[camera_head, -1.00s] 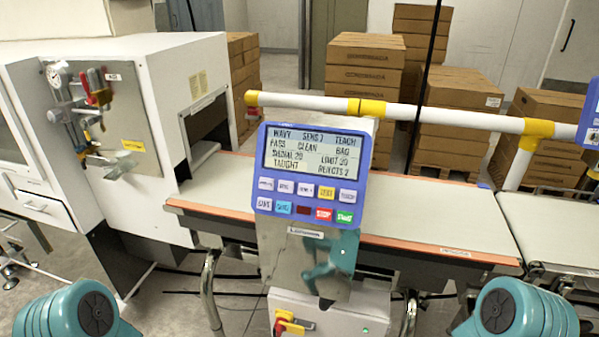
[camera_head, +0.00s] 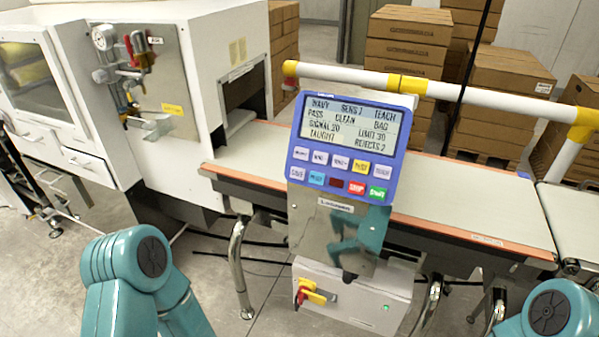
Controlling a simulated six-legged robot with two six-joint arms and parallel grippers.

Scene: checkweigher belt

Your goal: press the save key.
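The blue control panel (camera_head: 395,155) stands in the middle of the view, tilted slightly, with a lit text screen (camera_head: 350,130) reading TAUGHT, LIMIT 30 and REJECTS 2. Below the screen are two rows of keys. The save key (camera_head: 297,173) appears to be the pale key at the left end of the lower row; its small label is hard to read. Next to it are a blue key (camera_head: 317,178), a dark red one, a red stop key (camera_head: 357,188) and a green start key (camera_head: 377,194). Only my arm links show at the bottom corners; neither gripper is in view.
The conveyor belt (camera_head: 455,199) runs behind the panel, with a white guard rail (camera_head: 455,92) above it. A white machine (camera_head: 190,60) stands at left. A cabinet with a red-yellow switch (camera_head: 311,292) is below the panel. Stacked cartons (camera_head: 405,55) stand behind.

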